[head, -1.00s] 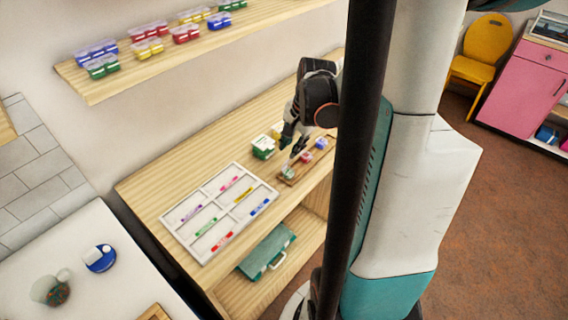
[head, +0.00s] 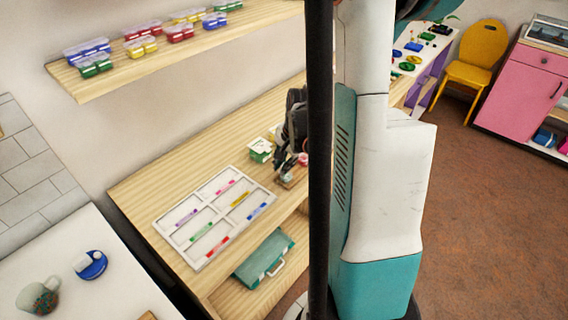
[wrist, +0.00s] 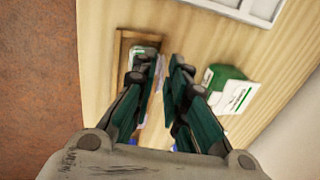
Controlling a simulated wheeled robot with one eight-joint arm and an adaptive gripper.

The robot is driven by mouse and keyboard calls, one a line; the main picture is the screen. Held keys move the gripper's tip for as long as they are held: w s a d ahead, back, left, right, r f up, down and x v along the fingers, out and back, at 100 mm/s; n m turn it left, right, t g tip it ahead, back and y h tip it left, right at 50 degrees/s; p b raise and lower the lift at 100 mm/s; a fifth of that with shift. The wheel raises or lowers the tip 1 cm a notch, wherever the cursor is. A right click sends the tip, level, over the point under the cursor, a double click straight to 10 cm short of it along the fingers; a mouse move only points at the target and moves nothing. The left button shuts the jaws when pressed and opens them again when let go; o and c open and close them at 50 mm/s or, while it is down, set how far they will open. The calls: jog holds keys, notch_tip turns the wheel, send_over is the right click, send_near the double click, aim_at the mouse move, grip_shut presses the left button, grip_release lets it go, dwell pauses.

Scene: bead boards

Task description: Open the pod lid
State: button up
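My gripper (wrist: 165,62) points down over a small wooden tray (wrist: 122,45) in the wrist view. Its two dark green fingers are apart with a narrow gap, and I see nothing clamped between them. A green-edged pod with a pale lid (wrist: 146,50) sits in the tray's far end, partly covered by the left finger; whether the finger touches it I cannot tell. In the head view my gripper (head: 281,168) is low at the tray (head: 290,184), and a red pod (head: 303,159) shows beside it. The other pods are mostly hidden by my arm.
A green and white box (wrist: 230,92) stands close to the right of my fingers; it also shows in the head view (head: 260,150). A white sectioned tray (head: 170,238) with coloured sticks lies to the left. A shelf (head: 120,82) of lidded tubs hangs above.

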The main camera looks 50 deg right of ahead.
grip_shut()
jog(key=w+g, duration=0.1)
jog(key=g, duration=0.1)
jog(key=shift+w+g, duration=0.1)
jog(key=shift+g, duration=0.3)
jog(key=o, duration=0.5)
grip_release()
jog(key=shift+o, duration=0.2)
jog(key=shift+r, duration=0.1)
notch_tip(320, 180, up, 12)
jog(key=shift+w, duration=0.15)
